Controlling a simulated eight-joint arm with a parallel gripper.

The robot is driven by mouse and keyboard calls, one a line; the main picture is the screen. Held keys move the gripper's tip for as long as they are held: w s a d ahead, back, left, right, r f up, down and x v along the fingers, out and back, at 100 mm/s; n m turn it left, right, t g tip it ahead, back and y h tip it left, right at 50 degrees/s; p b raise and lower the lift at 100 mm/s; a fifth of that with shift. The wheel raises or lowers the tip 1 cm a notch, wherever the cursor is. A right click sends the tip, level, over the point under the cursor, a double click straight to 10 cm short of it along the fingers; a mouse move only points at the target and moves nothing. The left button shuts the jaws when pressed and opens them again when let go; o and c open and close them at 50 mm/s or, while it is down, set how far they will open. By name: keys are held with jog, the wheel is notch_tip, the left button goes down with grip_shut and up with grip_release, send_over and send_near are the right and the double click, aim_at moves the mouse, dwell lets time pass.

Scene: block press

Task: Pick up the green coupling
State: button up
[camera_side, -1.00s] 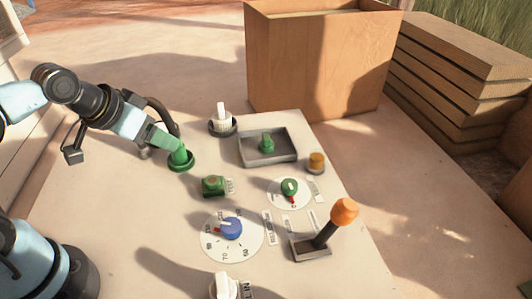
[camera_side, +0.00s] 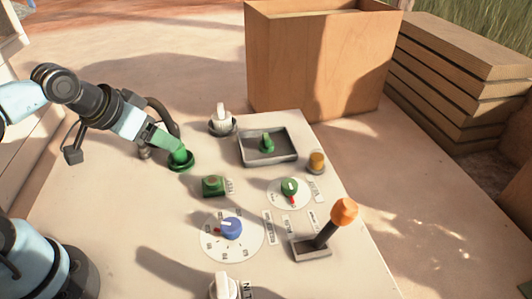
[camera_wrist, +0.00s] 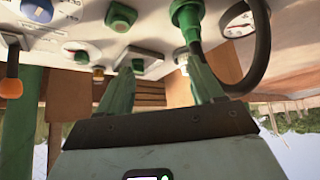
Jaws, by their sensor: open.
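The green coupling (camera_side: 181,161) stands in a round dark green base on the left part of the pale panel. In the wrist view the green coupling (camera_wrist: 187,14) is at the top, with a black hose beside it. My gripper (camera_side: 169,144) comes down from the upper left, its green fingers right at the top of the coupling. In the wrist view my gripper (camera_wrist: 158,58) is open, with the fingers apart. The coupling is at the tip of the right finger, not centred between the two fingers. I cannot tell whether they touch.
The panel also holds a green button (camera_side: 213,186), a blue dial knob (camera_side: 231,228), a grey tray (camera_side: 286,155) with a green knob, an amber button (camera_side: 317,161) and an orange-topped lever (camera_side: 343,211). A wooden box (camera_side: 318,65) stands behind the panel.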

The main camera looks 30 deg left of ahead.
jog(key=shift+o, duration=0.4)
jog(key=n+g, duration=0.4)
jog(key=g, duration=0.3)
send_over(176, 137)
jog(key=shift+r, duration=0.2)
notch_tip(176, 137, down, 7)
jog(key=shift+r, duration=0.2)
jog(key=shift+s+d+f, duration=0.1)
jog(key=shift+s+f, duration=0.1)
jog(key=shift+f, duration=1.2)
jog(key=shift+s+d+f, duration=0.1)
jog(key=shift+s+f, duration=0.1)
jog(key=shift+f, duration=1.15)
jog(key=c, duration=1.1)
jog(key=shift+r, duration=0.15)
jog(key=shift+c, duration=0.2)
